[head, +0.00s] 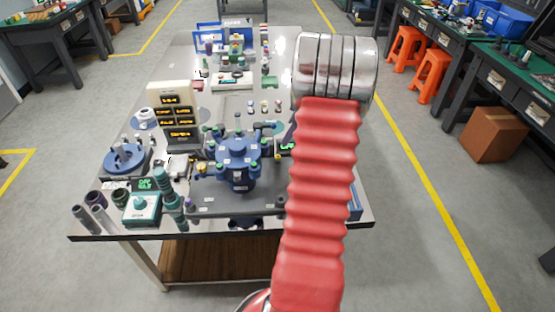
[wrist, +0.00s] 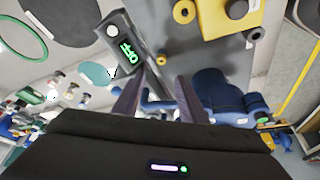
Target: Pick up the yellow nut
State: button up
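A small yellow ring-shaped nut (wrist: 183,12) with a dark hole lies on the grey surface near the top of the wrist view. My gripper (wrist: 162,78) is open, its two dark purple fingers apart with nothing held between them. The nut is beyond the fingertips, above and slightly right of them in the wrist picture, and not touched. In the head view my red arm hides most of the gripper, and I cannot make out the nut there for certain.
A yellow block (wrist: 230,18) with a dark knob sits right of the nut. A display (wrist: 127,50) with green characters is left of the fingers, and a blue fitting (wrist: 218,95) is close on their right. A blue valve body (head: 238,160) stands on the crowded workbench (head: 110,232).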

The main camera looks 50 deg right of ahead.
send_over(279, 160)
jog(key=s+d, duration=0.1)
jog(key=f, duration=0.5)
jog(key=shift+s+d+f, duration=0.15)
jog(key=shift+s+f, duration=0.05)
jog(key=shift+x, duration=2.6)
jog(key=shift+s, duration=0.1)
jog(key=shift+c, duration=0.7)
grip_shut()
